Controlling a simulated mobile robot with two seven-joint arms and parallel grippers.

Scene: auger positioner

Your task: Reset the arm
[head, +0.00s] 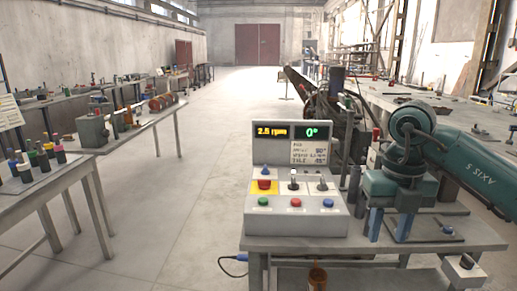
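A grey control box (297,220) stands on the bench. Its display panel (291,144) reads "2.5 rpm" in yellow and "0°" in green, with a small card of partly legible print below. The box carries a red button on a yellow plate (264,185), two levers (293,180), and green (264,202), red (296,203) and blue (328,203) buttons. A dark, slanted machine (318,100) stands behind the panel, partly hidden. My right gripper (389,227) points down, right of the box, with its blue-padded fingers apart and nothing visible between them. My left gripper is out of view.
A brown container (317,276) sits below the front edge. Cluttered tables (70,172) stand at left; the floor (190,200) between is clear.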

